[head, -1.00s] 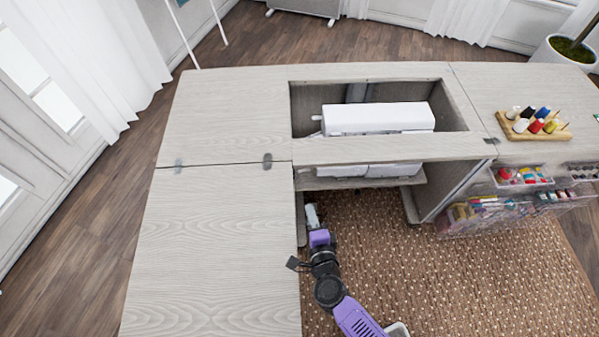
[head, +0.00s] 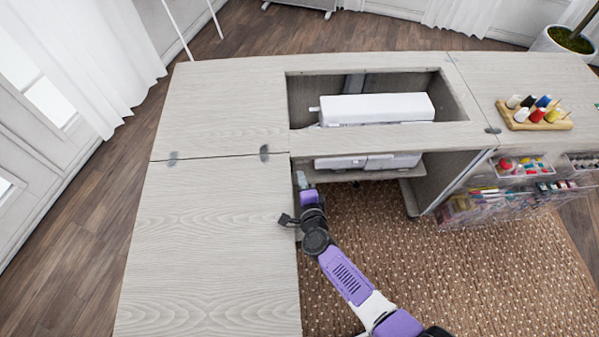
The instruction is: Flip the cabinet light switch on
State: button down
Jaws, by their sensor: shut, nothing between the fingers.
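The sewing cabinet (head: 225,105) fills the middle of the head view, with a pale wood top and an open well. The light switch cannot be made out in this view. My gripper (head: 300,178) is shut and empty. It is at the cabinet's front opening, just below the top's front edge and beside the left leaf. The tips are small and partly hidden at the edge, so I cannot tell whether they touch anything.
A white sewing machine (head: 375,108) sits in the well. The left leaf (head: 210,250) extends forward beside my arm. A spool rack (head: 535,114) stands on the right top, above clear bins (head: 490,203). The rug (head: 480,275) is open floor to the right.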

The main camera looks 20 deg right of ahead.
aim_at(297, 163)
jog(key=shift+w+d, duration=0.15)
jog(key=shift+w, duration=0.65)
jog(key=shift+w+d, duration=0.15)
jog(key=shift+w, duration=0.65)
jog(key=shift+w+r, duration=0.1)
jog(key=shift+w, duration=0.1)
jog(key=shift+s+d, duration=0.1)
jog(key=shift+d, duration=0.05)
jog(key=shift+s+d, duration=0.35)
jog(key=shift+d, duration=0.2)
